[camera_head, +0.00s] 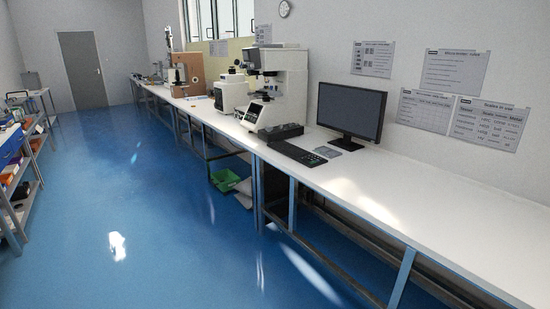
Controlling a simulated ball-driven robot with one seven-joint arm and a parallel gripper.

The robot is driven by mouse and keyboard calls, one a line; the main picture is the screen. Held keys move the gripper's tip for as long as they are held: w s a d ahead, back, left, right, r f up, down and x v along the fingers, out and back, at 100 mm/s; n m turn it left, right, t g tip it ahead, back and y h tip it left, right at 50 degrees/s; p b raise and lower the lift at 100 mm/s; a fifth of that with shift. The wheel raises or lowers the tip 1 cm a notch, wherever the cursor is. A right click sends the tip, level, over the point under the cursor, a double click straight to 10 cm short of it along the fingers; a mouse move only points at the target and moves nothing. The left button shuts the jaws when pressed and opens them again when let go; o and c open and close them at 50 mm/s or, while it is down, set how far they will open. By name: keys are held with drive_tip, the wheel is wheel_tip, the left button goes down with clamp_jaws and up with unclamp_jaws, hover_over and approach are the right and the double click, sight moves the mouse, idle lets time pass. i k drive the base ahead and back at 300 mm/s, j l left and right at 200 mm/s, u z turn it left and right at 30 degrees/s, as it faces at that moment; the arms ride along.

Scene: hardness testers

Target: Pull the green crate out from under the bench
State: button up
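The green crate (222,180) sits on the blue floor under the long white bench (359,183), a little left of the picture's middle. Something pale, perhaps bags, lies in it or right beside it; I cannot tell which. Bench legs and the bench top partly cover this area. My gripper is not in view.
Testing machines (275,90), a keyboard (296,153) and a monitor (352,111) stand on the bench. Metal bench legs (292,203) line its front edge. A loaded shelf rack (22,165) stands at the left. The blue floor (130,220) between is clear, up to a grey door (82,71).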

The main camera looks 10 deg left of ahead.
sight(231, 180)
drive_tip(key=i+j+u, duration=0.6)
drive_tip(key=i, duration=0.2)
drive_tip(key=i+j+u, duration=0.1)
drive_tip(key=i+u, duration=0.5)
drive_tip(key=i, duration=2.1)
drive_tip(key=i+z, duration=0.15)
drive_tip(key=i, duration=0.3)
drive_tip(key=i+j+z, duration=0.15)
drive_tip(key=i, duration=0.25)
drive_tip(key=i+j+z, duration=0.15)
drive_tip(key=i, duration=0.25)
drive_tip(key=i+j+z, duration=0.15)
drive_tip(key=i, duration=0.25)
drive_tip(key=i+j+z, duration=0.65)
drive_tip(key=i+j, duration=0.15)
